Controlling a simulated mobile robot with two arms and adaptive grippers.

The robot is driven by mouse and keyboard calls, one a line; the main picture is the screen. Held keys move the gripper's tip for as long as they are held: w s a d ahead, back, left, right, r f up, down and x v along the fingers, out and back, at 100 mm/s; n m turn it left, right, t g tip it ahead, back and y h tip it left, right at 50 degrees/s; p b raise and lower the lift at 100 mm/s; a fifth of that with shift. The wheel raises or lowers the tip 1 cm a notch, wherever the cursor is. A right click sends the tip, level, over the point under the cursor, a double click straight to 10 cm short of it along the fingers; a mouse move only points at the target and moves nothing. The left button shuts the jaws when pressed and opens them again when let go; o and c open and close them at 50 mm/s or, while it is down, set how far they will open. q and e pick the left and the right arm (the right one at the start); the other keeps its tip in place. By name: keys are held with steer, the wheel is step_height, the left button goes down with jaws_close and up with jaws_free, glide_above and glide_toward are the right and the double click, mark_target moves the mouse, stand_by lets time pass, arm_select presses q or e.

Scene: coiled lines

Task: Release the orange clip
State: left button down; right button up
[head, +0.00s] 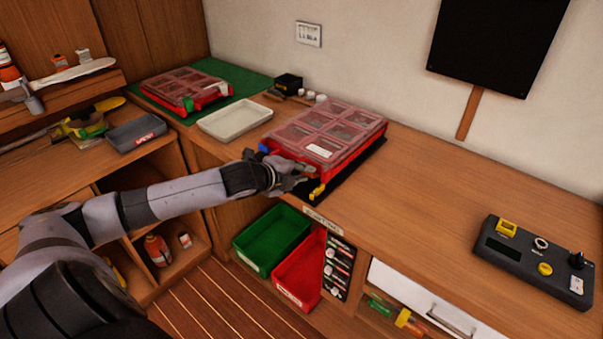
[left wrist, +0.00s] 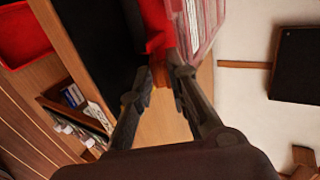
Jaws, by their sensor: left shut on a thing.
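A red case (head: 343,165) with a clear compartmented lid (head: 330,125) stands on a black mat (head: 372,153) on the bench. My left gripper (head: 297,178) is at the case's front edge. In the left wrist view its fingertips (left wrist: 164,78) are closed on the orange clip (left wrist: 158,72), which sits against the red case wall (left wrist: 155,25). The gripper hides this clip in the head view. A blue clip (head: 263,148) and a yellow clip (head: 318,190) show on either side of the gripper along the same front edge. My right gripper is not in view.
A second red case (head: 186,92) sits on a green mat (head: 235,80) at the back left, beside a pale tray (head: 234,118). Green (head: 270,240) and red (head: 300,268) bins hang below the front edge. A dark control box (head: 535,262) is at right; the bench between is clear.

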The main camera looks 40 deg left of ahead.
arm_select(q)
steer(key=c, duration=1.5)
jaws_free()
steer(key=shift+c, duration=0.2)
steer(key=v, duration=0.7)
steer(key=shift+s, duration=0.25)
